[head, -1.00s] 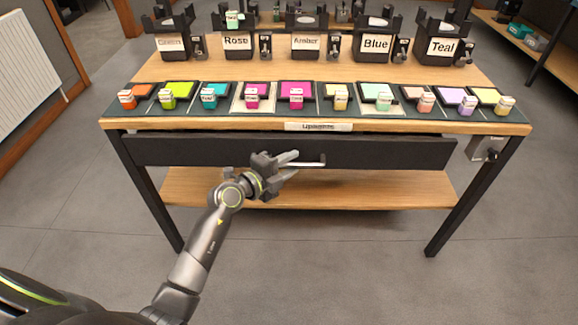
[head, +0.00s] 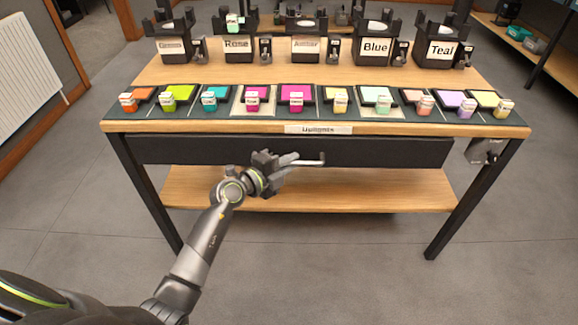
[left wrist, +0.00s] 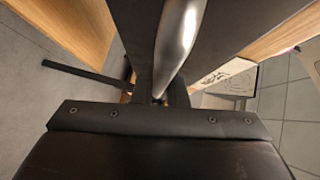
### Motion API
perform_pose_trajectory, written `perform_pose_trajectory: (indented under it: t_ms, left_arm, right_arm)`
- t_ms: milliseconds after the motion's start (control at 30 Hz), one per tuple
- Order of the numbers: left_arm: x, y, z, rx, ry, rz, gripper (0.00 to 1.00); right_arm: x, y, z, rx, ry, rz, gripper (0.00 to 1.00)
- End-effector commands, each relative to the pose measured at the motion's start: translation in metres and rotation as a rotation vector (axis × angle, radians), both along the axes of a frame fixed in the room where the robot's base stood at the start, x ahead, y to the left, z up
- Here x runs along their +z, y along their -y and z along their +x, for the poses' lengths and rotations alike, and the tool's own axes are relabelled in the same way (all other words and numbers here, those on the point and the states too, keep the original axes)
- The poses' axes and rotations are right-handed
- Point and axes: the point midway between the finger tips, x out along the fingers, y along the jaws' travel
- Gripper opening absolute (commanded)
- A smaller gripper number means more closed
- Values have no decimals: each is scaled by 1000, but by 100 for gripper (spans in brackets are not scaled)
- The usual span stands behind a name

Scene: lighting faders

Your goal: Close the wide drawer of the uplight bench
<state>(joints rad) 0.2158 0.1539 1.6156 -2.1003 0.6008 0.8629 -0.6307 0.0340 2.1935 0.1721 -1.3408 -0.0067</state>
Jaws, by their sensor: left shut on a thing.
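The wide drawer (head: 380,152) is a long black front under the bench top, with a silver bar handle (head: 312,162) at its middle. It looks close to flush with the bench frame; a small remaining gap cannot be told. My left gripper (head: 290,160) is at the left part of the handle. In the left wrist view the silver handle (left wrist: 180,40) runs between the fingers of the left gripper (left wrist: 162,92), which are shut on it. The uplight bench (head: 330,70) has a wooden top with a label on its front edge. My right gripper is not in view.
Several coloured swatches and small labelled blocks (head: 296,98) line the bench's front edge. Black labelled holders (head: 375,45) stand at the back. A lower wooden shelf (head: 370,195) is empty. A small box (head: 485,151) hangs by the right leg. The floor in front is clear.

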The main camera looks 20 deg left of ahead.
Motion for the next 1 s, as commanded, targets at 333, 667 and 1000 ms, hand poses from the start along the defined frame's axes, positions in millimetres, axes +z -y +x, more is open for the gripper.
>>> perform_pose_trajectory:
  t_ms: [333, 667, 1000]
  left_arm:
    - [0, -8, 24, 4, 0, 2, 0]
    - [2, -8, 24, 5, 4, 2, 30]
    - [4, -8, 24, 5, 7, 0, 34]
  right_arm:
    - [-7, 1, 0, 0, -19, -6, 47]
    - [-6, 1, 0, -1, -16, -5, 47]
    - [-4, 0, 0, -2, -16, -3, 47]
